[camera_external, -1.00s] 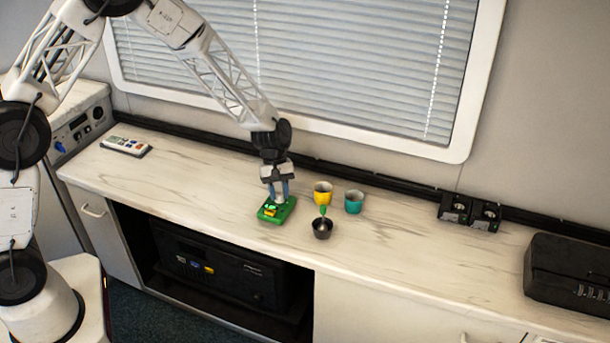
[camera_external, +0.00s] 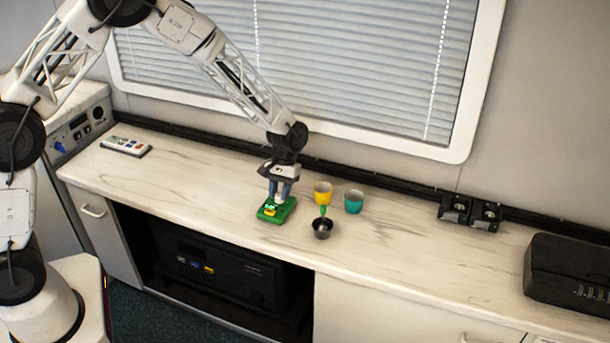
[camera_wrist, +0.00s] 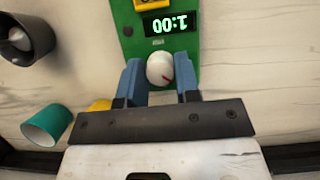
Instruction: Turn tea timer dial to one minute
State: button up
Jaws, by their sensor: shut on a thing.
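The green tea timer (camera_external: 270,216) lies on the counter below my gripper (camera_external: 280,195). A yellow part (camera_wrist: 152,4) of the timer is cut off at the top of the wrist view.
A remote (camera_external: 125,147) lies at the left. The counter's front edge is near the timer.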

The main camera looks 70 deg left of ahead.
dwell(0.4)
jog(key=o, duration=0.9)
jog(key=shift+v, duration=3.9)
jog(key=shift+d, duration=0.15)
